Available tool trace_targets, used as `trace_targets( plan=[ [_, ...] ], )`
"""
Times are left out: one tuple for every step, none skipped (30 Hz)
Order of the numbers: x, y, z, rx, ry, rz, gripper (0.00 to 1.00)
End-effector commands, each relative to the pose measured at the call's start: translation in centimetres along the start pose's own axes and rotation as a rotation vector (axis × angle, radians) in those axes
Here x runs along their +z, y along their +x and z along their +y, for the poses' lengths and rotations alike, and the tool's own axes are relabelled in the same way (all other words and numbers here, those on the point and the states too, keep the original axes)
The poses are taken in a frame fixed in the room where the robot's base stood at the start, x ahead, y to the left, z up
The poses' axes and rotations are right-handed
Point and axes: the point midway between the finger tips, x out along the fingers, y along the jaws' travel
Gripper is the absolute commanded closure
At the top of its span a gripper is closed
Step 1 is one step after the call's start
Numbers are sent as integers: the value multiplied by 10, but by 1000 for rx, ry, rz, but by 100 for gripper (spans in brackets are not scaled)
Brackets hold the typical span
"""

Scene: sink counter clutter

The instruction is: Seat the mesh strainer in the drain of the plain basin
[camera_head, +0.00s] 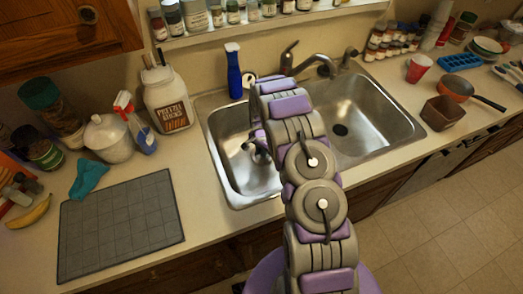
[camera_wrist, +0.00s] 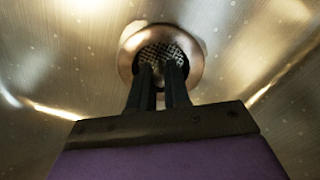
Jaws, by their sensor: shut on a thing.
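The mesh strainer (camera_wrist: 172,47) shows in the wrist view as a dark woven mesh just beyond my fingertips. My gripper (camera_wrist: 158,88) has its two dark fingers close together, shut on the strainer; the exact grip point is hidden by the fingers. A round copper-coloured ring (camera_wrist: 131,42) surrounds the mesh at the basin floor; I cannot tell whether the strainer sits level or fully down in it. In the head view my gripper (camera_head: 258,150) reaches down into the left steel basin (camera_head: 232,180). My arm hides part of that basin, and the strainer cannot be made out there.
The right basin (camera_head: 375,115) has a dark open drain (camera_head: 340,130). The faucet (camera_head: 315,68) and a blue bottle (camera_head: 234,72) stand behind the sink. A white jug (camera_head: 167,97) and a spray bottle (camera_head: 140,132) stand left. A grey mat (camera_head: 120,225) lies front left.

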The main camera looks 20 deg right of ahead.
Motion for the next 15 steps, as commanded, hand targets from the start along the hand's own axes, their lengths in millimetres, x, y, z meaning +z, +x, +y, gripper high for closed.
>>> trace_targets(
  plan=[
    [0,1,0,0,0,0,100],
    [0,2,0,0,0,0,100],
    [0,2,0,0,0,0,100],
    [0,3,0,0,0,0,100],
    [0,3,0,0,0,0,100],
    [0,4,0,0,0,0,100],
    [0,5,0,0,0,0,100],
    [0,5,0,0,0,0,100],
    [0,6,0,0,0,0,100],
    [0,6,0,0,0,0,100],
    [0,7,0,0,0,0,100],
    [0,8,0,0,0,0,100],
    [0,8,0,0,0,0,100],
    [0,9,0,0,0,0,100],
    [0,10,0,0,0,0,100]
  ],
)
